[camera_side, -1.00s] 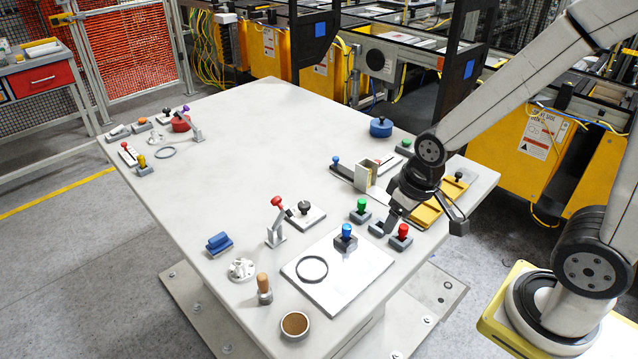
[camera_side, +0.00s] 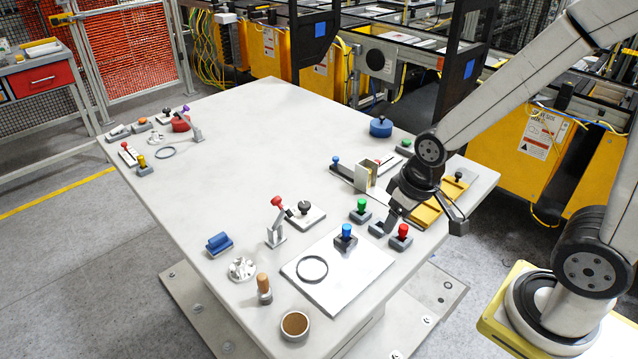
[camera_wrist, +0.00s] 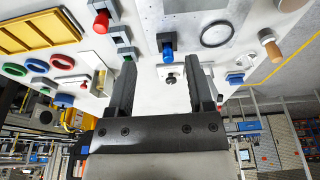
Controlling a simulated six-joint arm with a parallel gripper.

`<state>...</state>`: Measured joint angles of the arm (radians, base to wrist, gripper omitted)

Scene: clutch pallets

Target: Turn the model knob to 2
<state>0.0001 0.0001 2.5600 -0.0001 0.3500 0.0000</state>
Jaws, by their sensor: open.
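No dial marked with numbers can be read, so I cannot tell which thing is the model knob. A black round knob on a white plate (camera_side: 304,209) stands left of the middle front of the table. In the wrist view a small dark knob on a white plate (camera_wrist: 170,77) shows between my fingers. A blue-topped knob on a dark base (camera_side: 346,236) stands on the white board and shows in the wrist view (camera_wrist: 168,50). My gripper (camera_side: 392,217) is over the right part of the table, by the green and red knobs. It is open and empty in the wrist view (camera_wrist: 163,82).
A green knob (camera_side: 362,206) and a red knob (camera_side: 401,233) stand close to my gripper. A red-tipped lever (camera_side: 276,215), a wooden handle (camera_side: 264,285) and a round cup (camera_side: 295,323) are further left. The table's middle is clear.

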